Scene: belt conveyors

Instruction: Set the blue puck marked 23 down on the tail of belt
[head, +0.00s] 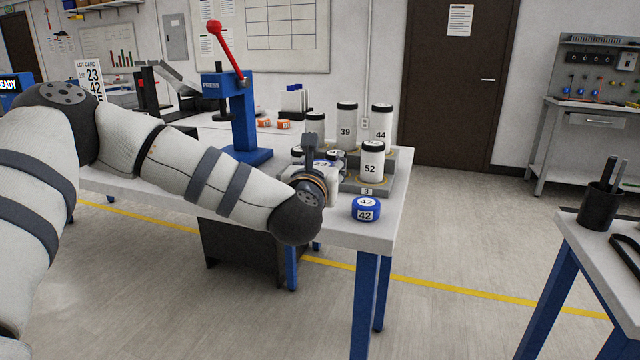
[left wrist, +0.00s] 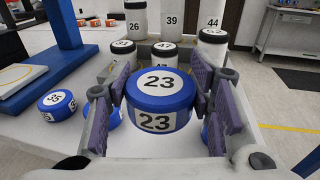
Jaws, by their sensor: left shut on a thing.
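The blue puck marked 23 (left wrist: 158,122) has a white top label and sits between the purple-padded fingers of my left gripper (left wrist: 163,90) in the left wrist view. The fingers are shut on its sides. In the head view my left gripper (head: 318,166) is over the white table, left of the canister rack, and its own body mostly hides the puck. I cannot clearly make out the belt; a grey sloped piece (head: 178,78) stands behind the press, and I cannot tell whether it is part of it. My right gripper is not in view.
A blue puck marked 42 (head: 366,209) stands at the table's front right corner. White canisters, such as 52 (head: 372,162), stand on a grey rack. A blue press (head: 240,125) rises to the left. Another blue puck (left wrist: 57,102) lies left of my gripper.

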